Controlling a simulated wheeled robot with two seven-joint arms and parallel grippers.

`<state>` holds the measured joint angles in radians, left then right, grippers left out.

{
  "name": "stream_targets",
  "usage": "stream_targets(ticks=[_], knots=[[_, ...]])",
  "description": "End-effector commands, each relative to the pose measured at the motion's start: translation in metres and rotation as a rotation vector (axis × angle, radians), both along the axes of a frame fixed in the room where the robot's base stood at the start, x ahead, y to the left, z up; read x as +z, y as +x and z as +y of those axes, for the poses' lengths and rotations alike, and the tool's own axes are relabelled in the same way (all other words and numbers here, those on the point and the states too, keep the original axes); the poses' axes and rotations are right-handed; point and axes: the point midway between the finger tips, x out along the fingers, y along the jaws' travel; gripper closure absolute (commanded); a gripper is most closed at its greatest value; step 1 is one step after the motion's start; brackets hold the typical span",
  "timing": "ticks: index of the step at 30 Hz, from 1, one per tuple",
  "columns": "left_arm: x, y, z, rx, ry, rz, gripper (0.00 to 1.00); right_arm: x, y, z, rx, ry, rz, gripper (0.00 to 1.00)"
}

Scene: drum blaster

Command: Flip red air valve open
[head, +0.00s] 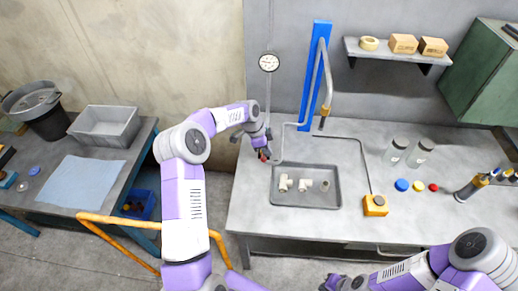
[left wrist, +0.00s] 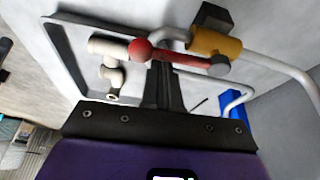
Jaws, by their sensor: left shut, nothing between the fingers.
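The red air valve shows in the left wrist view as a red lever (left wrist: 180,57) with a round red knob on a yellow-brass body (left wrist: 217,43), joined to a grey pipe. The lever lies across the picture, running from the body at right to the knob at left. In the head view only a small red bit (head: 264,155) shows beside my left gripper (head: 266,150). My left gripper (left wrist: 163,70) is shut and empty. Its fingertips are at the lever's middle; I cannot tell whether they touch it. My right gripper (head: 335,283) is partly in view at the bottom edge.
A grey tray (head: 306,205) with white pipe fittings (head: 284,183) lies right beside the valve. A blue post (head: 315,70) with a hanging hose and a pressure gauge (head: 269,63) stand behind.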

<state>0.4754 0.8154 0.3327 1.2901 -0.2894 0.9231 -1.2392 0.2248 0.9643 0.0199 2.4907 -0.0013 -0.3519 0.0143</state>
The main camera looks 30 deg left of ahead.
Motion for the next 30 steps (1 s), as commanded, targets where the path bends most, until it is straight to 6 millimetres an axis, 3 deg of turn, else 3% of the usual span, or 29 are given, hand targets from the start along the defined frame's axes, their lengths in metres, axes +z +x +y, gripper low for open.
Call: stream_targets(ticks=[23, 30], knots=[[0.000, 0.001, -0.003, -0.007, 0.004, 0.001, 1.00, 0.000, 0.000, 0.000, 0.000, 0.000, 0.000, 1.00], [0.006, 0.008, -0.030, -0.008, 0.002, -0.001, 1.00, 0.000, 0.000, 0.000, 0.000, 0.000, 0.000, 1.00]])
